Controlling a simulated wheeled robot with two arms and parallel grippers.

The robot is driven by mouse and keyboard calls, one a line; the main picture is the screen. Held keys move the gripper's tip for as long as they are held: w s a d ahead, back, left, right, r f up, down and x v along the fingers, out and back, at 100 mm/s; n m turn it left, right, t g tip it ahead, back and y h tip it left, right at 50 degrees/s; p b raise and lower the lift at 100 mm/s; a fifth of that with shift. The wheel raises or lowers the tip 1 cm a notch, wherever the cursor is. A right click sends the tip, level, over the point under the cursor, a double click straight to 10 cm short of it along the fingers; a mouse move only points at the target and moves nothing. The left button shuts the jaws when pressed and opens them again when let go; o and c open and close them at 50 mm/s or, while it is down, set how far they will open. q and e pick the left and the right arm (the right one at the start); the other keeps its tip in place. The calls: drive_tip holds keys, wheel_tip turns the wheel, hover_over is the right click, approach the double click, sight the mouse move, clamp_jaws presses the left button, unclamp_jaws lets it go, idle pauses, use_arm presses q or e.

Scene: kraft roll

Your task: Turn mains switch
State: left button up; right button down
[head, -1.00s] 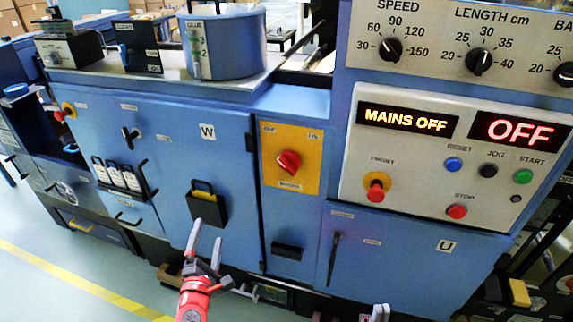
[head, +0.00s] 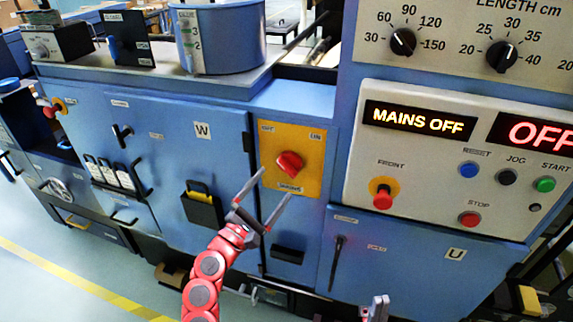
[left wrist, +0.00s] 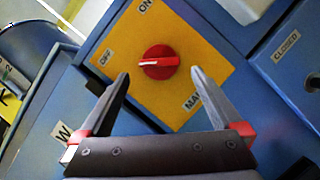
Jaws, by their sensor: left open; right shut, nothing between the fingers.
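The mains switch (head: 289,164) is a red rotary knob on a yellow plate (head: 309,181) on the blue cabinet front. In the left wrist view the red knob (left wrist: 159,62) shows between and beyond my fingertips, with the plate marked OFF and ON. My left gripper (head: 267,184) is open and empty, just below and in front of the knob, apart from it; it also shows in the left wrist view (left wrist: 160,78). The display (head: 417,119) reads MAINS OFF. My right gripper (head: 378,306) is shut and empty at the bottom edge of the head view.
A control panel (head: 361,150) with buttons and a red front stop knob (head: 382,195) is right of the switch. A black holder (head: 201,209) is on the W door to the left. A black handle (head: 336,262) stands on the U door. The floor in front is clear.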

sight(285, 171)
use_arm(q)
drive_tip(key=x, duration=0.7)
drive_tip(key=shift+w+p, duration=0.15)
drive_tip(key=shift+p, duration=0.2)
drive_tip(key=c, duration=1.2)
